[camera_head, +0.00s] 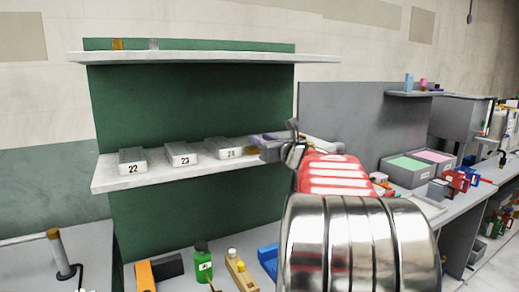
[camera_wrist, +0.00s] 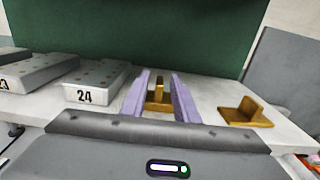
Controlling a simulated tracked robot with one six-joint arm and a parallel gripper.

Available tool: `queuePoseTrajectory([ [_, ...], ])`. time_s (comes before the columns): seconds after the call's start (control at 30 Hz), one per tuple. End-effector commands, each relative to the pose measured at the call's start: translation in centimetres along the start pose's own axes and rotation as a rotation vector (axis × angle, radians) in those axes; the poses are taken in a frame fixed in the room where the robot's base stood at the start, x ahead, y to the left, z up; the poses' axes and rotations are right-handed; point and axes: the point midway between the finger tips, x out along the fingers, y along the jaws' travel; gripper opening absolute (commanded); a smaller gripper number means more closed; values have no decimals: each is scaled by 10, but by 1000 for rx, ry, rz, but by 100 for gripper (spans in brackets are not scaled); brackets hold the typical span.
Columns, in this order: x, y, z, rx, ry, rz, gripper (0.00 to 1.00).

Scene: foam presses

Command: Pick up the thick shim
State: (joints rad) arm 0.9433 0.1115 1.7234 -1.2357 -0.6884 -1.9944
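Two brass shims, each with an upright tab, stand on the pale shelf. One shim (camera_wrist: 158,92) shows between the two purple fingers of my gripper (camera_wrist: 159,76) in the wrist view. The other shim (camera_wrist: 246,112) stands to the right, clear of the fingers. I cannot tell for sure which one is the thick shim. My fingers are parted, with a gap on both sides of the first shim's tab. In the head view my gripper (camera_head: 262,139) reaches over the shelf, and a small brass part (camera_head: 252,149) shows beside it. My arm hides the rest.
Grey numbered blocks 22 (camera_head: 132,161), 23 (camera_head: 181,154) and 24 (camera_head: 224,148) sit left of my gripper on the shelf (camera_head: 120,184). A green back panel (camera_head: 190,100) stands behind. An upper shelf (camera_head: 200,57) is above. A green bottle (camera_head: 203,262) is below.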

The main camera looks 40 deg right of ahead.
Motion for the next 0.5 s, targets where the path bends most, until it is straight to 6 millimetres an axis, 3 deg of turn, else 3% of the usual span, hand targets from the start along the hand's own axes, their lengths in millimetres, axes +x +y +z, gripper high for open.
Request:
queuePoseTrajectory([
  [0.37, 0, 0, 0, 0, 0, 0, 0],
  [0.5, 0, 0, 0, 0, 0, 0, 0],
])
